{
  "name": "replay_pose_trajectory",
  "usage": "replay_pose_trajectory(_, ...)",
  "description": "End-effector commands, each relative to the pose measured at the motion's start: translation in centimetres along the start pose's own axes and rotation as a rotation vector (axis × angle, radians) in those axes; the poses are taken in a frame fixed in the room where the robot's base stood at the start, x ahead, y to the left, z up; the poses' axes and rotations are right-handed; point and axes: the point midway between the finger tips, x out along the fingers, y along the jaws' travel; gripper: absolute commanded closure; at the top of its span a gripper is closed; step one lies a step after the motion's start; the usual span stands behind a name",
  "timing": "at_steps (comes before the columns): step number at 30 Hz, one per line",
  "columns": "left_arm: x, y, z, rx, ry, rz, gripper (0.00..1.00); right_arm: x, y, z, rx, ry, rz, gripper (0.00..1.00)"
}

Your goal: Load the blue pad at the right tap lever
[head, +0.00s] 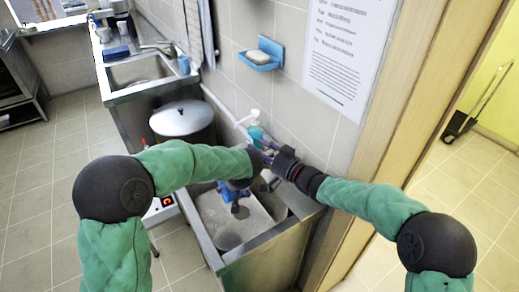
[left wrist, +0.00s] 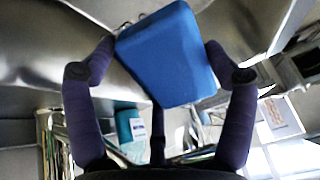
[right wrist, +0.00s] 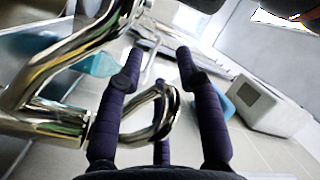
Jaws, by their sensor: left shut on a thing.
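The blue pad (left wrist: 160,55) is between the two fingers of my left gripper (left wrist: 160,65), which is shut on it; metal surfaces lie around it. In the head view my left gripper (head: 237,192) is low over the near sink, and I cannot clearly make out the pad there. A chrome lever with a looped end (right wrist: 158,118) shows close up in the right wrist view. My right gripper (right wrist: 160,72) has its fingers spread apart, and the loop lies at their left finger. Whether the loop touches the finger I cannot tell. In the head view the arms hide the lever.
A near metal sink (head: 262,246) stands by the tiled wall. A lidded stockpot (head: 181,119) is left of it. A blue soap dish (head: 258,58) with soap is fixed to the wall above. A teal object (head: 256,132) stands by the wall close to my right gripper.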

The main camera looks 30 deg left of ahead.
Motion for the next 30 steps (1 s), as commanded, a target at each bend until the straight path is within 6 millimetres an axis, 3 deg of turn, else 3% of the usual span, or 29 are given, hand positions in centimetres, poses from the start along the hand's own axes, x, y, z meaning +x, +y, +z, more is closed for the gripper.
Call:
replay_pose_trajectory(8, 0.0, 0.0, 0.0, 0.000, 0.000, 0.000, 0.42, 0.2, 0.0, 0.0, 0.000, -0.001, 0.000, 0.64)
replay_pose_trajectory(12, 0.0, 0.0, 0.0, 0.000, 0.000, 0.000, 0.42, 0.2, 0.0, 0.0, 0.000, 0.000, 0.000, 0.98)
replay_pose_trajectory(13, 0.0, 0.0, 0.0, 0.000, 0.000, 0.000, 0.42, 0.2, 0.0, 0.0, 0.000, 0.000, 0.001, 1.00)
replay_pose_trajectory(30, 0.0, 0.0, 0.0, 0.000, 0.000, 0.000, 0.42, -0.1, 0.7, 1.5, 0.007, -0.004, 0.011, 1.00)
